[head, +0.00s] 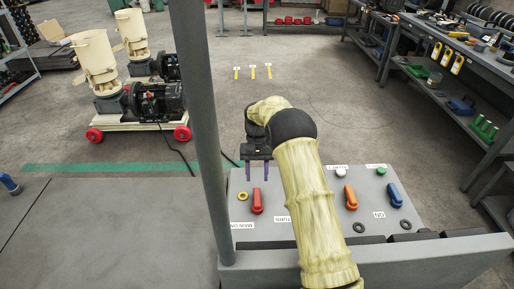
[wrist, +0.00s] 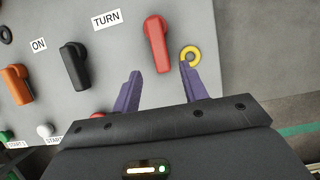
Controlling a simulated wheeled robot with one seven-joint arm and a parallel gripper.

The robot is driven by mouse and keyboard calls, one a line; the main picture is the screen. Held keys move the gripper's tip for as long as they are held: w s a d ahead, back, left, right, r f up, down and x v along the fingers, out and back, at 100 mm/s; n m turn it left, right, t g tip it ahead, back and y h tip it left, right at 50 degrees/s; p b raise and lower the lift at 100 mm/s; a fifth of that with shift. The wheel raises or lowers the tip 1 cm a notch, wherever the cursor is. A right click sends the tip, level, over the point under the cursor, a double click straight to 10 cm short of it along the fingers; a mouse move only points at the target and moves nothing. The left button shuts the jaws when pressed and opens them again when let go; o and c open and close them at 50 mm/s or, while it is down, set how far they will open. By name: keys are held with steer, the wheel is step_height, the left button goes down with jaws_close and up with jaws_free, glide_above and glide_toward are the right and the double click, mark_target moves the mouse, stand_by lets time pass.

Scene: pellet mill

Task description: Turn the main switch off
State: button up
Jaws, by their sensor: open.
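The red lever switch (head: 257,202) sits on the grey sloped panel, above a label reading "MAIN ON" (head: 242,226). In the wrist view the red lever (wrist: 156,42) stands nearly upright, slightly tilted. My gripper (head: 258,172) is open and empty, its purple fingers pointing at the lever's near end in the wrist view. There the fingertips (wrist: 160,70) lie on either side of that end, the right one overlapping a yellow ring (wrist: 190,54). I cannot tell whether they touch the lever or hover above it.
A black lever (wrist: 75,65) and an orange lever (wrist: 16,84) are beside the red one. A blue lever (head: 394,195) and white (head: 340,172) and green (head: 381,171) buttons are on the panel's right. A grey post (head: 205,120) stands left of my arm.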

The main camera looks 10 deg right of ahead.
steer(key=v, duration=1.1)
stand_by(0.3)
step_height(320, 180, up, 10)
steer(key=p, duration=0.9)
steer(key=shift+p, duration=0.35)
